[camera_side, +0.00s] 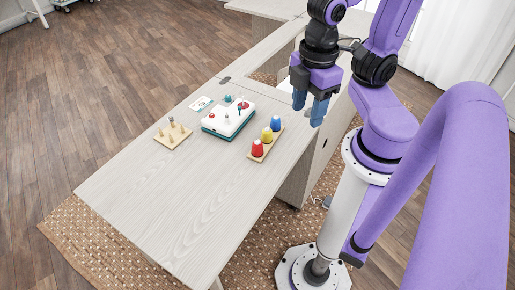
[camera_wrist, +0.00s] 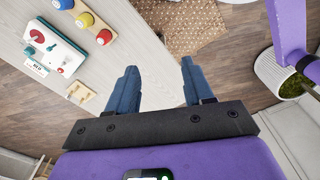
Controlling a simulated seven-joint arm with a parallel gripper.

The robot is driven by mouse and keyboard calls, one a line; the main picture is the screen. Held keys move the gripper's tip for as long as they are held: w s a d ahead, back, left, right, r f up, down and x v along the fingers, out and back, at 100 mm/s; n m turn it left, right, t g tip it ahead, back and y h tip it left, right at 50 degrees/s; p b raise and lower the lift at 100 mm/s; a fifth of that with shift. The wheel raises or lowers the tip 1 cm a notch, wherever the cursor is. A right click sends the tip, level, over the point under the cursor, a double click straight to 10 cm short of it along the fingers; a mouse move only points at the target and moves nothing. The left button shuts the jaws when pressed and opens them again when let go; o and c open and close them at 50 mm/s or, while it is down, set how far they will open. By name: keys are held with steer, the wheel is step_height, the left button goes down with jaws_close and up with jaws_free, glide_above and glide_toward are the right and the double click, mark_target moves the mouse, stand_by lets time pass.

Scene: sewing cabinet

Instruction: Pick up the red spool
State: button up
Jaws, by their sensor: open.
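The red spool (camera_side: 257,148) stands upright at the near end of a wooden board (camera_side: 254,158), in line with a yellow spool (camera_side: 266,134) and a blue spool (camera_side: 275,123).
A white and teal box with pegs (camera_side: 228,118) stands left of the spool board. A wooden peg board (camera_side: 173,135) and a small card (camera_side: 201,104) lie farther left. The near part of the pale table (camera_side: 190,210) is clear. A potted plant (camera_wrist: 285,75) stands on the floor.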

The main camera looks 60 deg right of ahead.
steer(key=shift+o, duration=0.7)
steer(key=n+t+h, duration=0.7)
steer(key=n+h, duration=0.5)
glide_toward(258, 147)
steer(key=x, duration=0.6)
steer(key=shift+f, duration=0.15)
steer(key=shift+x, duration=2.6)
steer(key=shift+w, duration=0.1)
steer(key=c, duration=1.1)
